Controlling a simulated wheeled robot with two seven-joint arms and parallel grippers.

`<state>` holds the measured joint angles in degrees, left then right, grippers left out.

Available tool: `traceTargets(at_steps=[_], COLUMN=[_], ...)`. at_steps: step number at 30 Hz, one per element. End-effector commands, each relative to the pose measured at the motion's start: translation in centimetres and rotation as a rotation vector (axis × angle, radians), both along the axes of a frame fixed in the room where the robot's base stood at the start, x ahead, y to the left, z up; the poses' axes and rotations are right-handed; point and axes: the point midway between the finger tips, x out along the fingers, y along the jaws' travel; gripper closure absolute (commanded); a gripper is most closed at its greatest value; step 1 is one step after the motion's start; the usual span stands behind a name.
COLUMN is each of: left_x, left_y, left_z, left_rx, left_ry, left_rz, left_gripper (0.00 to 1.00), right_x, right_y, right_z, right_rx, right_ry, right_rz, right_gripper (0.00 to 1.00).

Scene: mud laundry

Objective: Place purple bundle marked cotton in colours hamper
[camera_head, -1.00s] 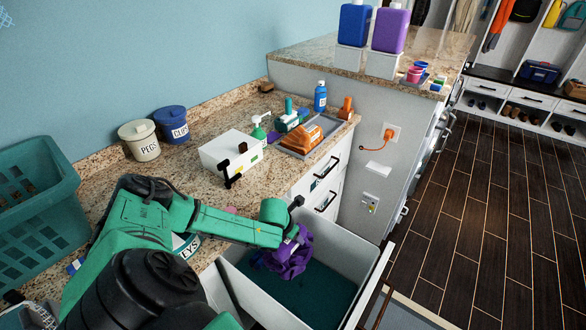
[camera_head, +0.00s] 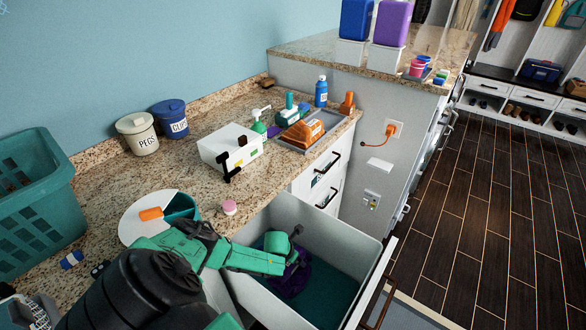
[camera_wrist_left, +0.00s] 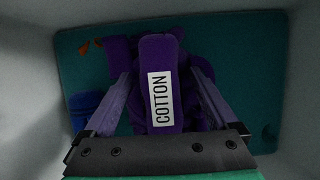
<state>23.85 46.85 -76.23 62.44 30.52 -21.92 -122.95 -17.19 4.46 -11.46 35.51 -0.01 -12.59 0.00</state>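The purple bundle (camera_head: 291,278) is low inside the open pull-out hamper (camera_head: 334,230), which has pale walls and a teal bottom. No label shows on the hamper. In the left wrist view the bundle (camera_wrist_left: 160,52) carries a white tag reading COTTON. My left gripper (camera_wrist_left: 161,78) reaches down into the hamper, with one finger against each side of the bundle; it also shows in the head view (camera_head: 290,262). Whether the bundle touches the bottom is unclear. My right gripper is not in view.
A blue item (camera_wrist_left: 88,110) and small orange bits (camera_wrist_left: 90,44) lie beside the bundle in the hamper. The granite counter (camera_head: 190,165) holds a white box (camera_head: 230,148), a PEGS tin (camera_head: 138,136), a teal basket (camera_head: 38,205) and a round divided dish (camera_head: 150,212).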

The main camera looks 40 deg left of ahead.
Motion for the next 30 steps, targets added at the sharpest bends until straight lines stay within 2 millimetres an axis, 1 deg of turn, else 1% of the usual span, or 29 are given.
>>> traceTargets(at_steps=[7, 10, 14, 18, 22, 25, 27, 30], left_x=[0.0, -0.3, -1.2, -2.5, -3.8, -4.3, -4.5, -4.6], left_y=[0.0, 0.0, 0.0, -0.2, -0.3, -0.4, -0.5, -0.5], left_z=[0.2, 1.0, 3.4, 6.6, 9.3, 10.6, 11.1, 11.2], left_rx=[0.000, -0.002, 0.000, 0.000, 0.001, 0.000, 0.001, 0.000], left_ry=[-0.001, 0.000, 0.000, 0.000, 0.000, -0.001, -0.001, -0.001], left_rz=[0.001, 0.001, -0.001, -0.001, -0.001, -0.001, 0.000, 0.001], left_gripper=[0.08, 0.08, 0.08, 0.08, 0.08, 0.08, 0.08, 0.08], right_x=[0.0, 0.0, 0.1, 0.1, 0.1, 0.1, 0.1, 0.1], right_y=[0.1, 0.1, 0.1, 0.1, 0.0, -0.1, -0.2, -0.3], right_z=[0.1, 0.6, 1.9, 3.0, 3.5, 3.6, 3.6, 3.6], right_rx=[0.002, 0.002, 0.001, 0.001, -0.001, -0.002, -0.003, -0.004], right_ry=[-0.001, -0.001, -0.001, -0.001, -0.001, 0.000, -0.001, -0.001], right_rz=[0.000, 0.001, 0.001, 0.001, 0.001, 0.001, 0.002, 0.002], right_gripper=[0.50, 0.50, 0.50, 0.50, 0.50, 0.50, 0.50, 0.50])
